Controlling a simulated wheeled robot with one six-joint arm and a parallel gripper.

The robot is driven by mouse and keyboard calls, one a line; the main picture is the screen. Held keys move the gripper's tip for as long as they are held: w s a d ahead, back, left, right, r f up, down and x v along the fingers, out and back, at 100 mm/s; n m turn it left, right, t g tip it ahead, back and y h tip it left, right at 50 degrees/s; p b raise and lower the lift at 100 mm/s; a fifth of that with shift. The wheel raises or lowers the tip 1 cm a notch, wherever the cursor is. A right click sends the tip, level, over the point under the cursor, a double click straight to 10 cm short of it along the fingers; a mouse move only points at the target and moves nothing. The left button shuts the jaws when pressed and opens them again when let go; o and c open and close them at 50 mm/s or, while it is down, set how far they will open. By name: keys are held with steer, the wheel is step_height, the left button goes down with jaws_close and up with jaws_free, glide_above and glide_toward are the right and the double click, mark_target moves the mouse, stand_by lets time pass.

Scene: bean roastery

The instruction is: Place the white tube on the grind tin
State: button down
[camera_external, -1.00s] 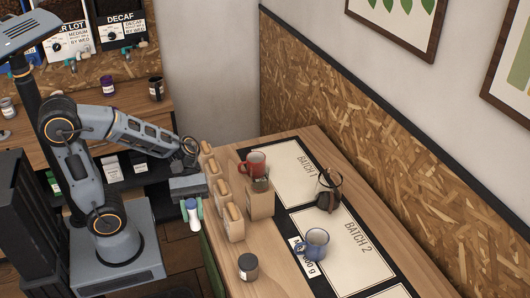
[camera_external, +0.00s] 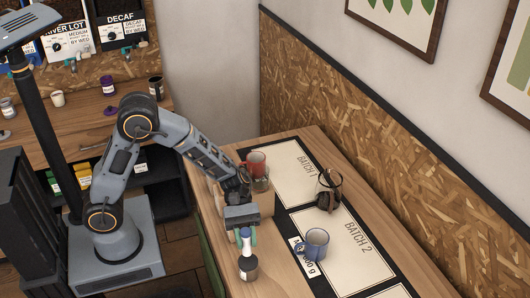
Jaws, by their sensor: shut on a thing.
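My gripper (camera_external: 246,238) is over the near left part of the wooden table, shut on the white tube (camera_external: 246,246). The tube is upright, with a blue part near its top between the fingers. The grind tin (camera_external: 249,274), a small dark round tin with a pale label, stands on the table directly below the tube. The tube's lower end overlaps the tin's top in the picture. I cannot tell whether they touch.
Kraft bags are mostly hidden behind my arm. A small card lies left of the blue mug. The mat (camera_external: 357,246) marked BATCH 2 has bare room.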

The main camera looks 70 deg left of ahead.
mark_target(247, 248)
step_height(247, 248, down, 3)
steer(key=shift+w+p, duration=0.15)
steer(key=shift+p, duration=0.25)
steer(key=shift+f, duration=0.15)
steer(key=shift+f, duration=0.1)
steer(key=shift+f, duration=0.15)
steer(key=c, duration=0.8)
jaws_free()
